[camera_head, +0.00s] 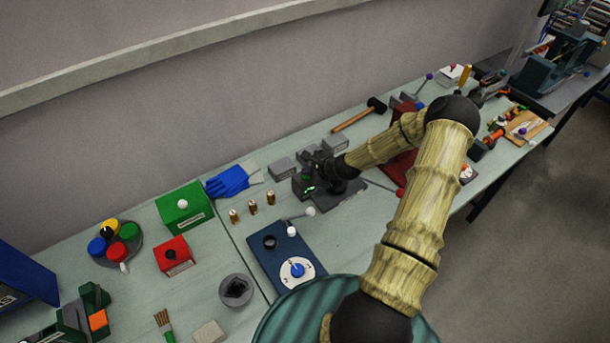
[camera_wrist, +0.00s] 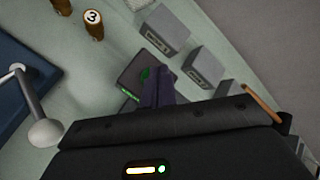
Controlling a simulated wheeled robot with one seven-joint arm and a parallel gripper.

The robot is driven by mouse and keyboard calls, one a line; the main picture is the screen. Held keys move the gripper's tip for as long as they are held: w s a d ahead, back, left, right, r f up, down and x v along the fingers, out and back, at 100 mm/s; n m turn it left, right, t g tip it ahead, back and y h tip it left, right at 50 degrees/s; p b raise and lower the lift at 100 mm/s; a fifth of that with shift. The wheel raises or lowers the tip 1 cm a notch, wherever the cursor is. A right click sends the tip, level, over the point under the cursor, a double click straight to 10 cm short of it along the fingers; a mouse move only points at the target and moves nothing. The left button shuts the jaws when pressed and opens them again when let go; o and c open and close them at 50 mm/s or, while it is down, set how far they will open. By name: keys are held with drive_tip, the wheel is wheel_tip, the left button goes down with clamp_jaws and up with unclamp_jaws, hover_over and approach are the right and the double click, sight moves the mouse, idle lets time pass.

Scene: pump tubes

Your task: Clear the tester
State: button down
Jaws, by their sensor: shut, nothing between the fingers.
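My gripper (camera_head: 322,163) is shut and empty, over a dark grey device with green markings (camera_head: 308,190). In the wrist view my closed fingertips (camera_wrist: 158,80) are in front of this dark box (camera_wrist: 133,77) and hide part of it; I cannot tell if they touch. A blue unit (camera_head: 268,262) with a black round socket, a white dial with a blue knob and a white-balled lever stands to the left. Which unit is the tester is not labelled. Several brass tubes (camera_head: 253,207) stand upright behind the blue unit; one in the wrist view bears a 3 (camera_wrist: 93,22).
Grey labelled boxes (camera_head: 282,167) stand close behind my gripper. A blue glove (camera_head: 228,181), a green box (camera_head: 184,208), a red box (camera_head: 174,256) and a grey round bowl (camera_head: 236,290) are to the left. A hammer (camera_head: 360,114) lies farther right. Some bench is bare around the boxes.

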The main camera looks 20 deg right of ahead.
sight(308, 177)
drive_tip(key=shift+f, duration=0.3)
drive_tip(key=shift+r, duration=0.15)
idle(0.5)
drive_tip(key=shift+r+p, duration=0.55)
drive_tip(key=shift+r, duration=0.35)
drive_tip(key=shift+r+p, duration=1.8)
drive_tip(key=shift+r, duration=0.75)
drive_tip(key=shift+f, duration=0.1)
